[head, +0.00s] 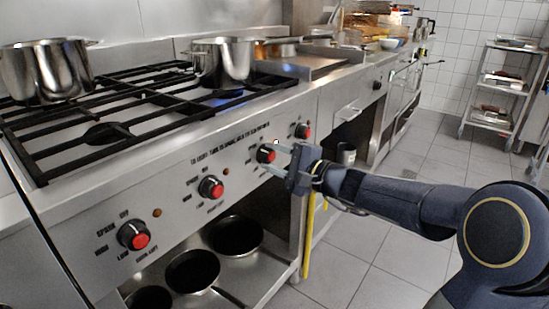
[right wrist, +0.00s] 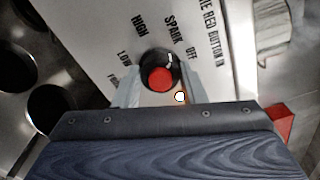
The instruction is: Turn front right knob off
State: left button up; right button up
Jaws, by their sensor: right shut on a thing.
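A row of black knobs with red caps runs along the stove's steel front panel in the head view. My right gripper (head: 279,157) reaches in from the right and is shut on the third knob from the left (head: 266,153). In the right wrist view the held knob (right wrist: 160,76) sits between the two fingers, its red face towards the camera. A small white mark on its rim lies near the SPARK and OFF lettering. Other knobs stand free: the nearest (head: 134,235), the second (head: 211,187) and the farthest (head: 303,131). My left gripper is not in view.
Another pot (head: 46,70) stands at the left. A yellow bar (head: 309,235) stands below the panel.

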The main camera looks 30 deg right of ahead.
jog(key=m+p, duration=0.1)
jog(key=m, duration=0.2)
jog(key=shift+m, duration=0.4)
jog(key=shift+m+p, duration=0.8)
jog(key=shift+m, duration=1)
jog(key=o, duration=1)
jog(key=p+v, duration=0.1)
jog(key=v, duration=0.6)
jog(key=shift+s+d+p, duration=0.2)
jog(key=shift+s+p, duration=0.1)
jog(key=shift+s, duration=0.05)
